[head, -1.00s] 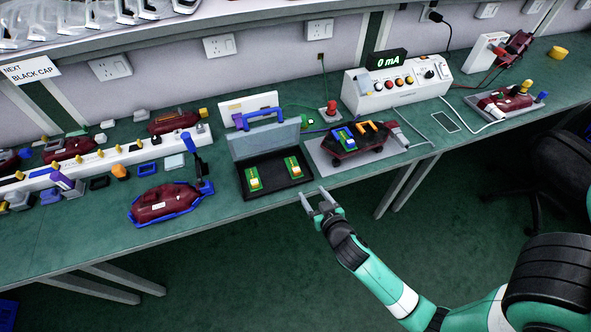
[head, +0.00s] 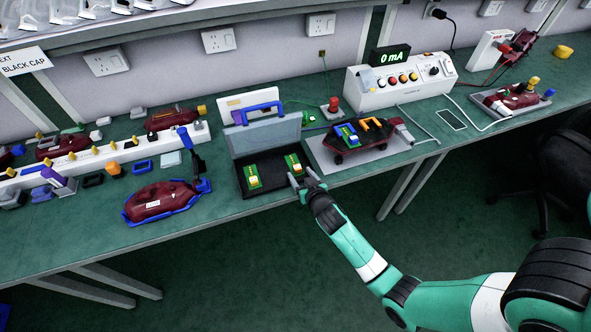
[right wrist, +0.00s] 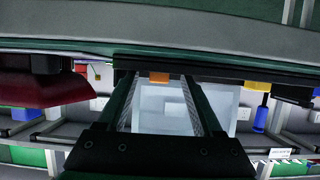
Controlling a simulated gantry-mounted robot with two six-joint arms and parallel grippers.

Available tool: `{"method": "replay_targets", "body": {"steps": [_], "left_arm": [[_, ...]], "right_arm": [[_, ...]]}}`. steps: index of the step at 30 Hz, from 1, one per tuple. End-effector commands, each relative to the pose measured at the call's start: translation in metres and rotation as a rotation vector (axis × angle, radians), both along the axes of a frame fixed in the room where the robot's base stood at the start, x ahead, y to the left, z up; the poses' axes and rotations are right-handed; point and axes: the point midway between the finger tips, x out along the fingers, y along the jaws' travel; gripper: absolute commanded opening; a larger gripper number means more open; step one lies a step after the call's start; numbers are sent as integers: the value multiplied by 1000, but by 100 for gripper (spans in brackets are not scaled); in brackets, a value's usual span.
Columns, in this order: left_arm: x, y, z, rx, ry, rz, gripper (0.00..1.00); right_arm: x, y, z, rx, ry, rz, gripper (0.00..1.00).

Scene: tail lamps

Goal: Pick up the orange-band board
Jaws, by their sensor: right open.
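Two green boards lie in an open black case (head: 272,181) with its grey lid raised. One board (head: 253,178) is on the left and the other (head: 293,162) on the right; each has a pale yellowish block, and their band colours are too small to tell apart. My right gripper (head: 300,178) is open at the case's front right corner, just in front of the right board, holding nothing. In the right wrist view an orange patch (right wrist: 159,77) shows between the open fingers, with the pale lid (right wrist: 165,108) behind it. My left gripper is out of view.
Right of the case, a dark red lamp (head: 362,141) with blue and orange clips rests on a grey mat (head: 325,160). A blue-edged red lamp (head: 160,203) lies to the left. A tester reading 0 mA (head: 398,78) stands behind. The bench's front edge is close.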

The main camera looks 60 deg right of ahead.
Motion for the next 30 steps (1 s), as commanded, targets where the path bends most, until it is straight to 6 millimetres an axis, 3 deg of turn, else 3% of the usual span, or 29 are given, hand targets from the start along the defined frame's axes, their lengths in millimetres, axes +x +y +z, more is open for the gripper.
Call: {"method": "replay_targets", "body": {"steps": [8, 19, 30], "left_arm": [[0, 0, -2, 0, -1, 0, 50], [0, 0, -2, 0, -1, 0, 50], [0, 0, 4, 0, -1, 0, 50]], "right_arm": [[4, -4, -2, 1, 1, 0, 68], [4, -4, -1, 0, 0, 1, 1], [4, -4, 7, -1, -1, 0, 0]]}}
